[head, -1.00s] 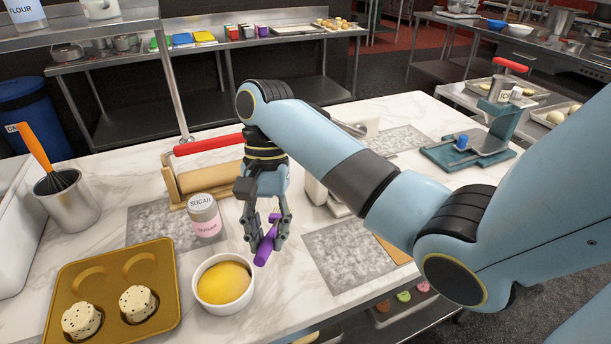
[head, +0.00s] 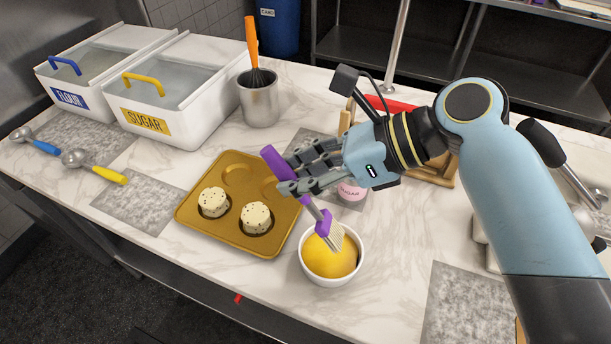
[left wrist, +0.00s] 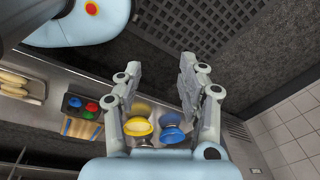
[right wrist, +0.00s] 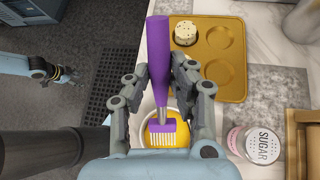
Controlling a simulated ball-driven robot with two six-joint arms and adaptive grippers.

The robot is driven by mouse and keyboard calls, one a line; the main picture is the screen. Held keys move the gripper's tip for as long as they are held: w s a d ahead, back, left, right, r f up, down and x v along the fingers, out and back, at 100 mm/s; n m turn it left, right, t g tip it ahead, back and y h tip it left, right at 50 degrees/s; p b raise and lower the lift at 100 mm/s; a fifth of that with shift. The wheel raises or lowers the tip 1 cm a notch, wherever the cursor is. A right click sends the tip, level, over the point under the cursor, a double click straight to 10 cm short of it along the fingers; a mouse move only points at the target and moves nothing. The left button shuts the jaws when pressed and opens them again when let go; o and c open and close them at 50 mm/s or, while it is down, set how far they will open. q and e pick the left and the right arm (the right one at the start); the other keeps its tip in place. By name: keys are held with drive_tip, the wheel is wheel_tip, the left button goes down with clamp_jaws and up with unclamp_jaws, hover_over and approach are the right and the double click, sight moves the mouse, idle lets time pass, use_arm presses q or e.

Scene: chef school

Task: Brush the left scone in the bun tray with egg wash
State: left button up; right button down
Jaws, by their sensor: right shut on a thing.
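The gold bun tray (head: 247,239) lies on the marble counter with two speckled scones in its front cups; the two back cups are empty. The left scone (head: 214,202) and the right scone (head: 256,218) sit upright. My right gripper (head: 287,172) is shut on the purple pastry brush (head: 276,162). The brush is tilted, its bristles (head: 336,238) at the white bowl of yellow egg wash (head: 330,262); in the right wrist view they are over the yellow (right wrist: 161,139). I cannot tell how deep they dip.
A sugar jar (head: 352,193) stands behind the bowl. A metal pot with an orange whisk (head: 259,104) stands behind the tray. Flour and sugar bins (head: 181,109) and two scoops (head: 94,165) are at the left. Bare marble lies in front of the tray.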

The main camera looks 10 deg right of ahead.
sight(301, 200)
wheel_tip(301, 200, down, 4)
drive_tip(key=b, duration=0.4)
drive_tip(key=shift+r+b, duration=0.2)
drive_tip(key=shift+b, duration=0.2)
drive_tip(key=shift+d+f+b, duration=0.1)
drive_tip(key=shift+f+b, duration=0.1)
drive_tip(key=shift+b, duration=0.25)
use_arm(q)
wheel_tip(301, 200, down, 7)
drive_tip(key=d, duration=0.1)
drive_tip(key=shift+d, duration=0.15)
drive_tip(key=shift+r, duration=0.15)
use_arm(e)
drive_tip(key=shift+f, duration=0.45)
use_arm(q)
drive_tip(key=shift+r+p, duration=0.75)
use_arm(e)
drive_tip(key=shift+s+f, duration=0.1)
drive_tip(key=shift+f, duration=0.05)
idle(1.8)
use_arm(q)
drive_tip(key=shift+r, duration=0.1)
